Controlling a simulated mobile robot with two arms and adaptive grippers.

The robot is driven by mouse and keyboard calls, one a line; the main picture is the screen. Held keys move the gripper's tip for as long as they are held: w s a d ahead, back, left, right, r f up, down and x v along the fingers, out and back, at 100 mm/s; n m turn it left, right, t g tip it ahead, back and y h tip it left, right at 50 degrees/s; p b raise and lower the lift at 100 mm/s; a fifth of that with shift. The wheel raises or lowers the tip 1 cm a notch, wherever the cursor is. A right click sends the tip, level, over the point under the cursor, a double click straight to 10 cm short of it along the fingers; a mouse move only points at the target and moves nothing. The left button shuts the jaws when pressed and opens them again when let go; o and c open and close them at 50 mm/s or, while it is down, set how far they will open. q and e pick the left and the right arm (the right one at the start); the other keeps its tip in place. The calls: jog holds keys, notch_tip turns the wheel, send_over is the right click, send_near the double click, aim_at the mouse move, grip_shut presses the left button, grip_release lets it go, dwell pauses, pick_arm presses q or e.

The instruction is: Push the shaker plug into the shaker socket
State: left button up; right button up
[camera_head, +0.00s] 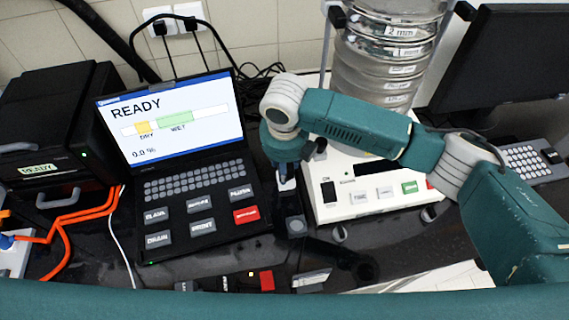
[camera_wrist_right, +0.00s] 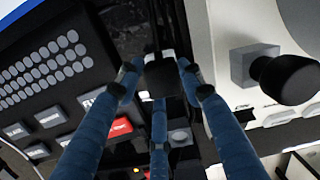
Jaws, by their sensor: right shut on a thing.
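My right gripper (camera_head: 287,180) comes in from the right, pointing down between the laptop and the white shaker base. In the right wrist view its blue fingers (camera_wrist_right: 158,90) are closed around a small grey and black plug (camera_wrist_right: 160,72). In the head view the fingers mostly hide the plug. A dark block with a round grey face (camera_head: 295,225) lies just below the gripper; the round face also shows in the right wrist view (camera_wrist_right: 180,137). I cannot tell whether this block is the shaker socket, or whether the plug touches it. My left gripper is not in view.
The laptop (camera_head: 190,180) reading READY stands close left of the gripper. The shaker base (camera_head: 350,205), with its sieve stack (camera_head: 385,60), stands close right. White wall sockets with black plugs (camera_head: 175,25) are at the back. Orange cables (camera_head: 75,215) lie at the left.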

jog(key=shift+f, duration=0.4)
dwell(0.3)
jog(key=o, duration=1.2)
jog(key=shift+c, duration=0.2)
jog(key=shift+r, duration=0.1)
notch_tip(320, 180, up, 12)
jog(key=s, duration=0.2)
